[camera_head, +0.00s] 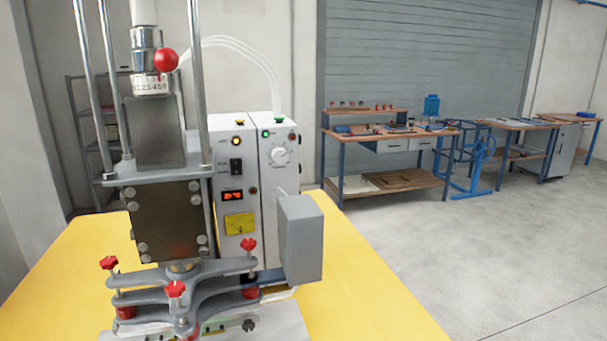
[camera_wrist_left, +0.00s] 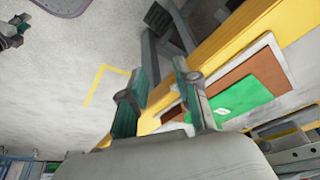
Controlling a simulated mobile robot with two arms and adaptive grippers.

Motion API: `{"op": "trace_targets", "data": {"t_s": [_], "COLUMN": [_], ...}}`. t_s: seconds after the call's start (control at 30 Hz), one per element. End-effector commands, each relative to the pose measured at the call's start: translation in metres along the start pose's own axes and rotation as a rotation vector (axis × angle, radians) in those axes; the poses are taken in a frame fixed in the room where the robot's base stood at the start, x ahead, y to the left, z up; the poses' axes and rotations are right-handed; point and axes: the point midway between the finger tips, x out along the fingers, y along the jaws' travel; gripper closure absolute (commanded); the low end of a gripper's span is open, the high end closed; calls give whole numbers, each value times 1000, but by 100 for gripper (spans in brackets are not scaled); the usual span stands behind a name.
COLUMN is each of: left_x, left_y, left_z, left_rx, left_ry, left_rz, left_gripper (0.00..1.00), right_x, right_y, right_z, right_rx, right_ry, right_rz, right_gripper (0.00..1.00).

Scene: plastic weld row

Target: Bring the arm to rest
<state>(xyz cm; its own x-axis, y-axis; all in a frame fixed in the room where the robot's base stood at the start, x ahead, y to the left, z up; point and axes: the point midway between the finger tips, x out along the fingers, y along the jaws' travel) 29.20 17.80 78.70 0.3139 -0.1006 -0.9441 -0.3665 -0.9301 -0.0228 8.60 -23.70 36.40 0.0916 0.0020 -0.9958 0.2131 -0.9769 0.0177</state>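My left gripper (camera_wrist_left: 163,78) shows in the left wrist view with its two green-padded fingers apart. Nothing is held between them. Behind the fingers are the pale floor and the edge of a yellow surface. A small dark and green part (camera_wrist_left: 14,32) at the upper left edge of that view looks like my right gripper; it is too small and cut off to tell its state. Neither gripper shows in the head view.
A tall press machine (camera_head: 170,220) with red knobs stands on a yellow table (camera_head: 370,300). A grey and white control box (camera_head: 238,170) is behind it. Workbenches (camera_head: 390,135) stand at the back right, with open floor before them. A green board (camera_wrist_left: 245,97) lies beside the left gripper's view.

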Motion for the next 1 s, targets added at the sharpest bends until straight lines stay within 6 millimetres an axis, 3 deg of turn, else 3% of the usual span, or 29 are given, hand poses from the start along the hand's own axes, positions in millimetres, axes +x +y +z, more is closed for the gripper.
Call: {"op": "trace_targets", "data": {"t_s": [0.17, 0.47, 0.67, 0.77, 0.87, 1.0], "left_x": [-13, 66, 127, 168, 215, 272], "left_y": [-18, -18, -15, -12, -7, 4], "left_z": [37, 44, 64, 84, 116, 175], "left_rx": [-212, -196, -191, -188, -184, -178], "left_ry": [-37, -66, -94, -112, -138, -174], "left_rz": [-84, -69, -61, -56, -50, -42], "left_gripper": [69, 69, 69, 69, 69, 69], "right_x": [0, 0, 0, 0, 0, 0], "right_y": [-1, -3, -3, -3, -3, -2], "right_z": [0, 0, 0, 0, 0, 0], "right_rx": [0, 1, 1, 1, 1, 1], "right_ry": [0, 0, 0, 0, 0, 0], "right_rz": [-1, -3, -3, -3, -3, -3], "right_gripper": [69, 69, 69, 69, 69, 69]}}
